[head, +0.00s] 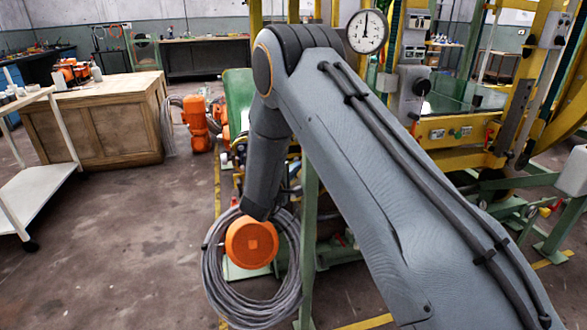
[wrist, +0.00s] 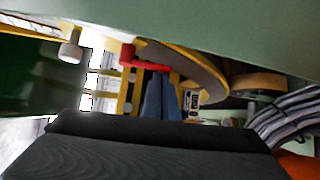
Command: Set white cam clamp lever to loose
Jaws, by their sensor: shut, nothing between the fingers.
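In the wrist view, my gripper (wrist: 160,78) shows as two blue-grey fingers close together, shut with nothing between them. A white knob on a short stem (wrist: 70,50) is up and to the left of the fingertips, apart from them. I cannot tell for certain whether it is the white cam clamp lever, or its setting. A red handle (wrist: 145,61) crosses just above the fingertips; I cannot tell whether they touch. In the head view, my arm hides my gripper and much of the middle. I cannot make out the lever there.
A grey cable coil (head: 289,272) hangs low beside my arm; it shows at the right of the wrist view (wrist: 290,118). A yellow frame (head: 535,85) and a round gauge (head: 367,31) stand behind. A wooden cabinet (head: 95,125) is at left. Floor at lower left is clear.

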